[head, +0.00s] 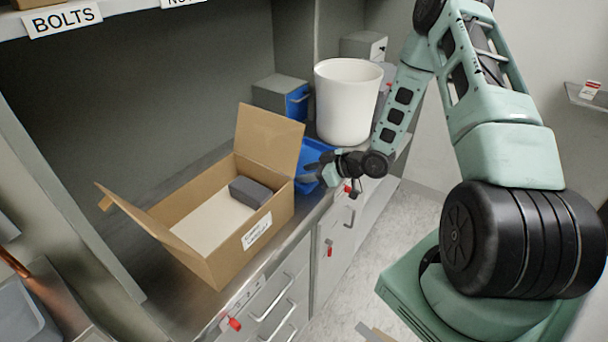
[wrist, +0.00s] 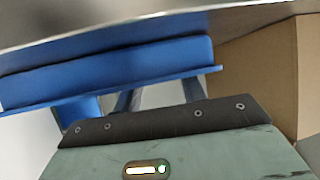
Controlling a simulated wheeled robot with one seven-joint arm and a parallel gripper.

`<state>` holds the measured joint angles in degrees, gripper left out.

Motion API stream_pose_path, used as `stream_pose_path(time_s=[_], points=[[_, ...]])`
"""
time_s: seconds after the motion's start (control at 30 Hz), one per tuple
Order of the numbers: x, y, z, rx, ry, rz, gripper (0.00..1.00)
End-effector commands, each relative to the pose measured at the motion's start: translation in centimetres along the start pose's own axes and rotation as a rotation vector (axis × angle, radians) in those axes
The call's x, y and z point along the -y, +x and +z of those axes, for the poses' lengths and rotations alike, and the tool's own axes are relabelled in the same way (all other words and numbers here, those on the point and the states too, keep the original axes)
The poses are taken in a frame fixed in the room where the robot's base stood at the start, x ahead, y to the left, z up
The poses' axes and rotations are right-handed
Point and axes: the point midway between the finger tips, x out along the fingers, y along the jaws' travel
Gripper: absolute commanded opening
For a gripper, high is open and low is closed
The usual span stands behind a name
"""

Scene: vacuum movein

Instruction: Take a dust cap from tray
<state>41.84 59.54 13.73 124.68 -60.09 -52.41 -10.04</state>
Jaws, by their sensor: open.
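The blue tray (head: 314,152) sits on the counter behind the open cardboard box, partly hidden by the box flap and my arm. In the wrist view, a blue wall with a lip, seemingly the tray (wrist: 110,65), crosses the upper part of the picture, close up. My gripper (head: 310,172) is at the near side of the tray, open, with nothing seen between the fingers. In the wrist view, the fingers (wrist: 162,98) reach up to the blue lip; I cannot tell whether they touch it. No dust cap can be made out, and the tray's inside is hidden.
The cardboard box (head: 196,262) with a dark grey block (head: 250,192) inside stands left of my gripper, its flap raised close by. A white bin (head: 346,105) and a grey-and-blue drawer box (head: 281,96) stand behind the tray. Drawers with handles line the counter front.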

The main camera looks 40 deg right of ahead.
Motion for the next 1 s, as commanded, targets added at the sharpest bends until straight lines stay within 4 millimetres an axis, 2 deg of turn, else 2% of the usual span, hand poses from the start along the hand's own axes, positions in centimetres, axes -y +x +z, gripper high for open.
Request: stream_pose_path(time_s=[0.2, 0.33, 0.37, 0.77, 1.0], points=[[0.0, 0.1, 0.0, 0.000, -0.001, 0.000, 0.41], [0.0, 0.1, 0.0, 0.000, -0.001, 0.000, 0.05], [0.0, 0.1, 0.0, 0.000, -0.001, 0.000, 0.00], [0.0, 0.0, -0.1, 0.000, -0.001, 0.000, 0.00], [-0.1, -0.7, -1.4, 0.000, -0.003, 0.001, 0.00]])
